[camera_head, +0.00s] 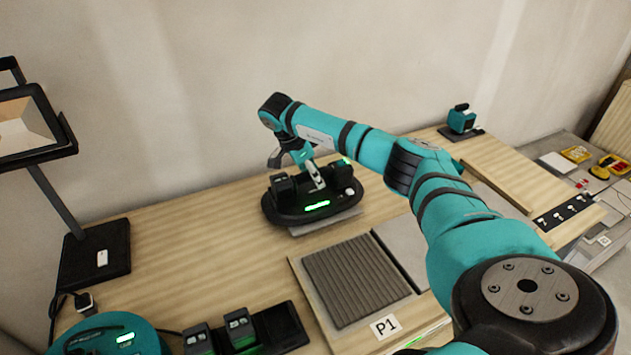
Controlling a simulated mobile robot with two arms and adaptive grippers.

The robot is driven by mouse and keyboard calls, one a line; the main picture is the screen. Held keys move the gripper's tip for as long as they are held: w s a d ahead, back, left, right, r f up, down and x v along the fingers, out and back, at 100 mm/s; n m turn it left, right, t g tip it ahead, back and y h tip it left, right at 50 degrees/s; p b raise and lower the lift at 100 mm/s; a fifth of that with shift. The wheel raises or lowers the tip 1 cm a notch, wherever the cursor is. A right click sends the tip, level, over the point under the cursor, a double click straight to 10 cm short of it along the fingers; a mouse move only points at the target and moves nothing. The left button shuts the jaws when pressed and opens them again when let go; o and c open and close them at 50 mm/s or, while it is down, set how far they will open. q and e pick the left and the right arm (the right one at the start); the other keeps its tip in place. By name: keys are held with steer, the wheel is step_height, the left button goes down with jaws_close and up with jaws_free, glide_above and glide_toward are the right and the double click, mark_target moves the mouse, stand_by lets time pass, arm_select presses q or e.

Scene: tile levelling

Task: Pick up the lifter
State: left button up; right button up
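The lifter (334,207) is a black oval device with a lit green strip and raised black blocks on top. It rests on a grey tile on the wooden bench, left of the picture's right half. My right arm reaches over from the lower right, and my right gripper (294,168) is directly above the lifter. Its grey fingers appear spread apart, one at the left and one over the lifter's middle. Whether the fingertips touch the lifter is hard to tell, and its handle is not clearly visible. My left gripper is not in view.
A ribbed grey pad (357,281) lies on the board by the P1 label (384,327). A black tray (284,327) with battery-like blocks is at the front. A black stand (95,256) is at left. A small teal device (462,120) is at back right. Bench is clear left of the lifter.

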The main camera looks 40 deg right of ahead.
steer(key=shift+x, duration=0.85)
steer(key=shift+f, duration=0.25)
jaws_close()
steer(key=shift+w+d+r, duration=0.1)
steer(key=shift+w+r, duration=0.05)
stand_by(0.3)
